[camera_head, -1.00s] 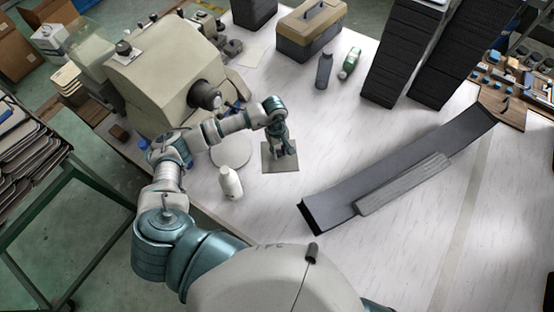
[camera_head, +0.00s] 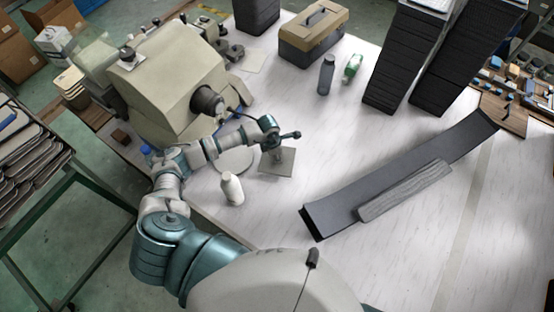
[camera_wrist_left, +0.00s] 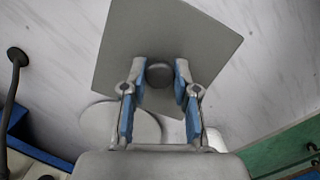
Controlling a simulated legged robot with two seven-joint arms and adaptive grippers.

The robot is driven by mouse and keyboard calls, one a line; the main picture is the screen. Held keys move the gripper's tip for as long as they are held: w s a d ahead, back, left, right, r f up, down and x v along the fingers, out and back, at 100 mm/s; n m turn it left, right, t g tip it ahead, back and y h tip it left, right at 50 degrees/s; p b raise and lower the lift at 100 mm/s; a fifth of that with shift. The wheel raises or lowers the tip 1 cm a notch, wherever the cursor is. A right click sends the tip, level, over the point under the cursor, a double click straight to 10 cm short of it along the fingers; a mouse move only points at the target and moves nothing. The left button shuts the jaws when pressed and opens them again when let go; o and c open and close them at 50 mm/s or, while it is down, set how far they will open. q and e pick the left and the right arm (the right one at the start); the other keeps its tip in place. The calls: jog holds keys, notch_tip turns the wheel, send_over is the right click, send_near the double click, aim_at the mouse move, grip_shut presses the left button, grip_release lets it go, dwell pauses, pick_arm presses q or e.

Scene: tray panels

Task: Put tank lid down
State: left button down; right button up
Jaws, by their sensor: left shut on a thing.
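The tank lid is a flat grey square plate (camera_head: 277,165) with a round knob in its middle. It also shows in the left wrist view (camera_wrist_left: 165,35). My left gripper (camera_head: 281,141) is above the plate in the head view. In the wrist view its two blue-padded fingers (camera_wrist_left: 161,72) are shut on the knob from both sides. The plate is over the white table; I cannot tell whether it touches the surface. My right gripper is not in view.
A pale round disc (camera_head: 237,161) lies left of the lid, with a white bottle (camera_head: 232,188) in front. A beige machine (camera_head: 170,82) stands behind left. A long dark curved panel (camera_head: 395,175) lies to the right. A grey bottle (camera_head: 326,74) and toolbox (camera_head: 313,33) stand behind.

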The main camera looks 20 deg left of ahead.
pick_arm(q)
jog(key=f, duration=0.3)
jog(key=shift+a+f, duration=0.25)
jog(key=shift+f, duration=0.1)
jog(key=shift+d+f, duration=0.1)
jog(key=c, duration=0.9)
grip_release()
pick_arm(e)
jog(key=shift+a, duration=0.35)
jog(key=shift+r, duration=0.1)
